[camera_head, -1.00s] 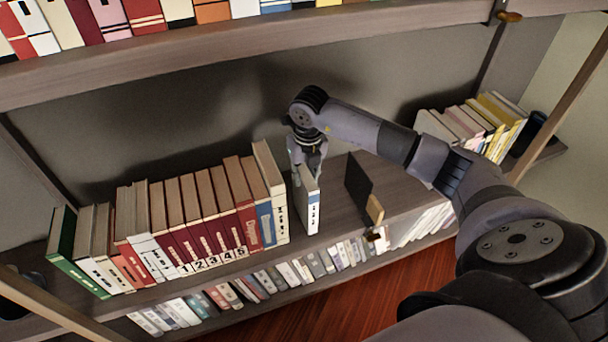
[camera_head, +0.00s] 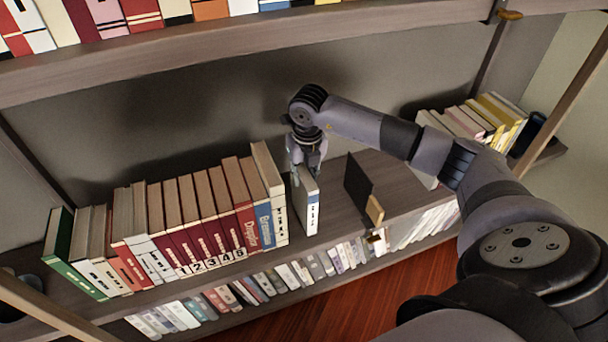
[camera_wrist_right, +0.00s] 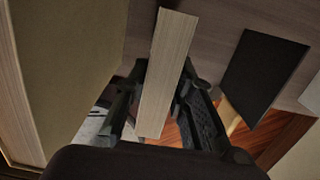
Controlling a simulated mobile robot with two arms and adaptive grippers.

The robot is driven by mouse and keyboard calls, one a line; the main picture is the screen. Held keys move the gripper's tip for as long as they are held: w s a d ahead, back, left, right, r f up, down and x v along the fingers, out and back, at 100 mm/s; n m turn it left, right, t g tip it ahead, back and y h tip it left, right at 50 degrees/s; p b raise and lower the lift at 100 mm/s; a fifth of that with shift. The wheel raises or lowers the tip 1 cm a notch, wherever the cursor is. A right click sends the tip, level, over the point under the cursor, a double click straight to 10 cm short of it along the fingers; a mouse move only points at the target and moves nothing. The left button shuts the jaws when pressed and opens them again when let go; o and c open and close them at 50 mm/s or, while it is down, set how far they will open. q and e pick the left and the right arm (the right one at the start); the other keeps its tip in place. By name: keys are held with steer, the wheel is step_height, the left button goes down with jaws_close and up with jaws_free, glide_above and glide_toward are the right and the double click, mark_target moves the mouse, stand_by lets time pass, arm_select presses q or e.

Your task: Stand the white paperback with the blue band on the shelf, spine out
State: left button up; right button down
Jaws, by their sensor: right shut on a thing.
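The white paperback with the blue band (camera_head: 312,210) stands upright on the middle shelf, its spine facing out to the front. A narrow gap separates it from the row of books on its left. My right gripper (camera_head: 307,168) comes down from above and is shut on the top of the paperback. In the right wrist view the book's pale page edge (camera_wrist_right: 167,75) lies between the two fingers (camera_wrist_right: 160,105). Whether the book's bottom rests fully on the shelf is hard to tell. My left gripper is not in view.
A row of books (camera_head: 205,215) fills the shelf to the left. A dark bookend (camera_head: 357,183) with a wooden block (camera_head: 375,209) stands to the right, with bare shelf between. More books (camera_head: 480,122) stand at the far right. An upper shelf (camera_head: 250,45) runs overhead.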

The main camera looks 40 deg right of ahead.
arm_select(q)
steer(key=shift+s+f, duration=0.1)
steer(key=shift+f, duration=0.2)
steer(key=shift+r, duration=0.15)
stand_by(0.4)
arm_select(e)
steer(key=shift+f, duration=0.15)
steer(key=c, duration=1.8)
jaws_free()
steer(key=o, duration=0.5)
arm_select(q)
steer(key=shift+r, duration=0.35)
